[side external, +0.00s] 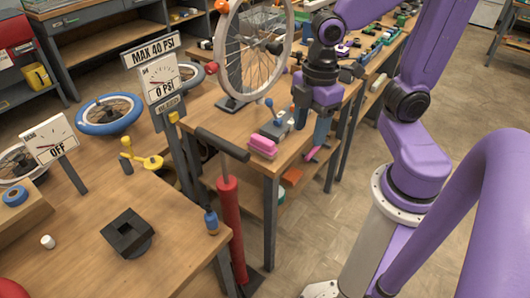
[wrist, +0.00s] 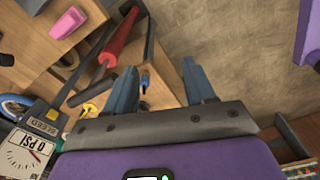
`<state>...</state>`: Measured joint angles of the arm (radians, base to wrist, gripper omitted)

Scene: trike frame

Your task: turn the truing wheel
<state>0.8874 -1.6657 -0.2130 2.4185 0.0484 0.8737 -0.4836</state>
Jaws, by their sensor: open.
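The truing wheel (side external: 252,50) is a large, upright spoked wheel with a pale rim. It stands on a dark foot on the wooden bench, at the top middle of the side view; I do not see it in the wrist view. My gripper (side external: 311,143) hangs to the right of and lower than the wheel, near the bench's right edge, apart from the rim. In the wrist view its two blue-grey fingers (wrist: 160,70) are spread with nothing between them, over floor and the bench area.
A pink block (side external: 262,146) and a small grey device with levers (side external: 277,127) sit near my gripper. A red floor pump (side external: 231,225) stands in front of the bench. A gauge sign (side external: 162,78) reads 0 PSI. Open floor lies to the right.

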